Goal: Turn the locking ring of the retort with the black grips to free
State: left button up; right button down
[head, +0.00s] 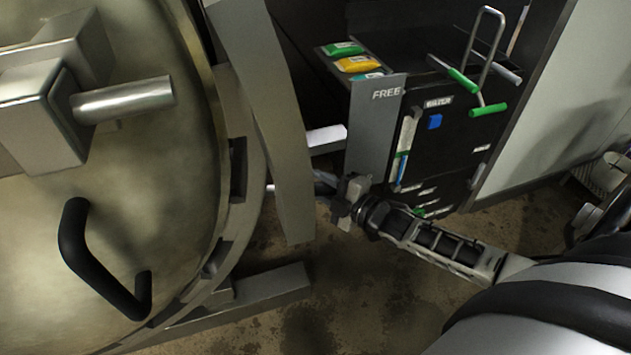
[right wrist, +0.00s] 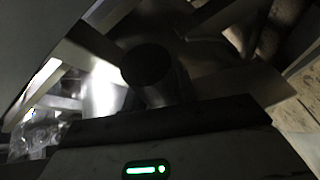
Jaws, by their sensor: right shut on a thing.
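The retort door (head: 150,230) fills the left of the head view, with a fixed black handle (head: 75,245) on its face. The grey locking ring (head: 252,205) with dark notches curves around its rim. My right gripper (head: 343,203) is beside the ring, below the grey FREE plate (head: 373,130). It is shut on a black grip, which the head view mostly hides behind the jaws. The dark round end of the grip (right wrist: 147,65) shows in the dim right wrist view. My left gripper is out of view.
A black cabinet (head: 440,150) with green-handled rods (head: 488,109) stands behind my right gripper. A slanted grey beam (head: 270,110) crosses between ring and plate. Stained floor (head: 370,300) is open below.

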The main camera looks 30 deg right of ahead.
pick_arm(q)
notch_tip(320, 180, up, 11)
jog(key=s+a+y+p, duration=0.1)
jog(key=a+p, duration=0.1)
jog(key=p, duration=1.2)
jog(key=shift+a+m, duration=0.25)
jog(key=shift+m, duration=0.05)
pick_arm(e)
jog(key=d+r+n, duration=0.1)
jog(key=d+r, duration=0.1)
jog(key=r, duration=0.7)
jog(key=d+r+n, duration=0.1)
jog(key=d+r, duration=0.1)
jog(key=r, duration=0.8)
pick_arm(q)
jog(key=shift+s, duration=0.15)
pick_arm(e)
jog(key=shift+s, duration=0.15)
jog(key=c, duration=1.3)
grip_release()
jog(key=shift+r, duration=0.1)
jog(key=shift+o, duration=0.9)
jog(key=shift+s+r, duration=0.1)
jog(key=shift+s, duration=0.05)
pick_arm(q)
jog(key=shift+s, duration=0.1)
pick_arm(e)
jog(key=shift+f, duration=0.2)
jog(key=shift+s, duration=0.1)
